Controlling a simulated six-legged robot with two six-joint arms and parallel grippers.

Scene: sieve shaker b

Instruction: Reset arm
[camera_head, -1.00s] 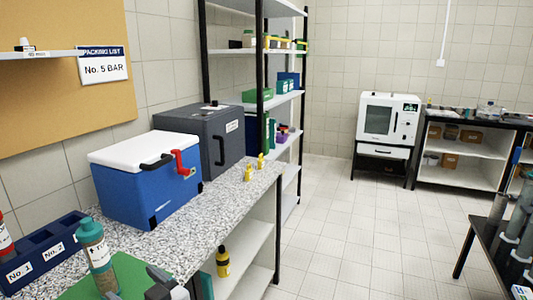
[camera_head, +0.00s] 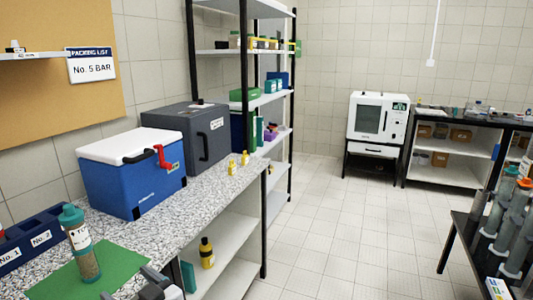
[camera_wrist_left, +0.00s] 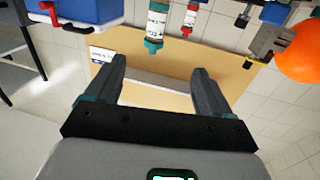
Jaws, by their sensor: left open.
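My left gripper (camera_head: 150,286) shows at the bottom edge of the head view, only partly in frame, in front of the bench. In the left wrist view its two dark fingers (camera_wrist_left: 157,72) are spread apart with nothing between them. A bottle with a teal cap (camera_head: 82,246) stands upright on a green mat (camera_head: 120,262), left of the gripper and apart from it. A teal-capped bottle also shows in the left wrist view (camera_wrist_left: 156,22), beyond the fingers. My right gripper is in neither view.
A blue cooler (camera_head: 130,185) with a white lid and a grey case (camera_head: 205,140) stand on the speckled bench. A navy rack (camera_head: 40,238) is at left. A dark table with tubes (camera_head: 510,235) stands at right. The tiled floor between is clear.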

